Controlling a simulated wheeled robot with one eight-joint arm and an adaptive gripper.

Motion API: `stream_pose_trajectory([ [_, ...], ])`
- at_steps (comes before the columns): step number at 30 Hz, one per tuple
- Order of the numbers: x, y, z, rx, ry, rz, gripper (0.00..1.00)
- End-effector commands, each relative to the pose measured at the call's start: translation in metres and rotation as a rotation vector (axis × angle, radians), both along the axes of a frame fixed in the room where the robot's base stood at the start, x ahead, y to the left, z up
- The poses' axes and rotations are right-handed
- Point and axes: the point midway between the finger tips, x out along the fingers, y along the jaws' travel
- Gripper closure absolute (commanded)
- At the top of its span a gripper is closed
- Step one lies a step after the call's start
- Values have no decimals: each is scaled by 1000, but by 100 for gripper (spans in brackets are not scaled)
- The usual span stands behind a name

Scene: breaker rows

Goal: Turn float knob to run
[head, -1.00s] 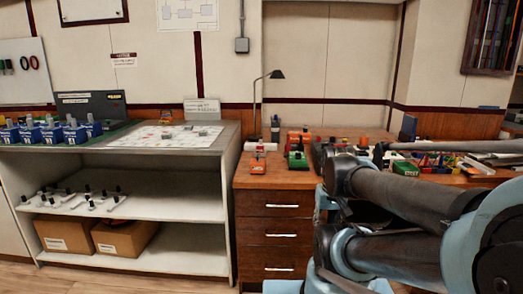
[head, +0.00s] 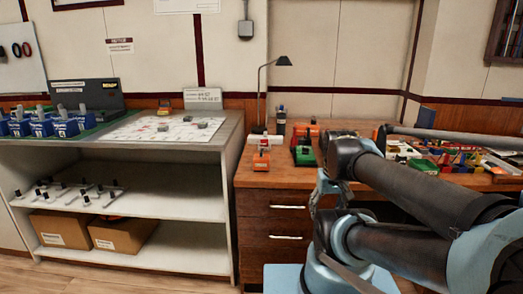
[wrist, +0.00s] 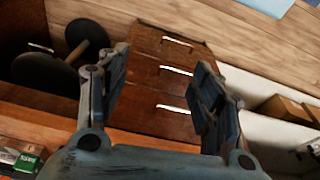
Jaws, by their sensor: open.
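I cannot tell which knob is the float knob; no label is readable at this size. Several blue boxes (head: 66,127) with grey upright parts stand at the far left. My gripper (wrist: 163,75) is open and empty in the wrist view, with the wooden drawers (wrist: 150,112) beyond its fingers. It touches nothing that I can see.
A white shelf unit (head: 232,190) adjoins the desk, holding cardboard boxes (head: 122,235) and several small black-knobbed parts. A thin black lamp (head: 283,61) stands at the back of the desk. Coloured bins (head: 462,160) crowd the right side. Floor shows in front of the shelf.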

Motion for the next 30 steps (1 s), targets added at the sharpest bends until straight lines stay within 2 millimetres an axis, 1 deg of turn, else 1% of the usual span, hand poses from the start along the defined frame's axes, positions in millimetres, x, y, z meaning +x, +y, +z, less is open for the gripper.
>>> stream_pose_trajectory([
  [5,29,10,40,-18,16,131,37],
  [9,62,22,82,-39,36,294,37],
  [14,103,41,124,-62,59,483,37],
  [15,113,47,134,-68,64,530,37],
  [21,166,79,178,-92,89,769,37],
  [26,209,110,207,-109,109,958,37],
  [30,245,142,228,-123,124,1124,37],
])
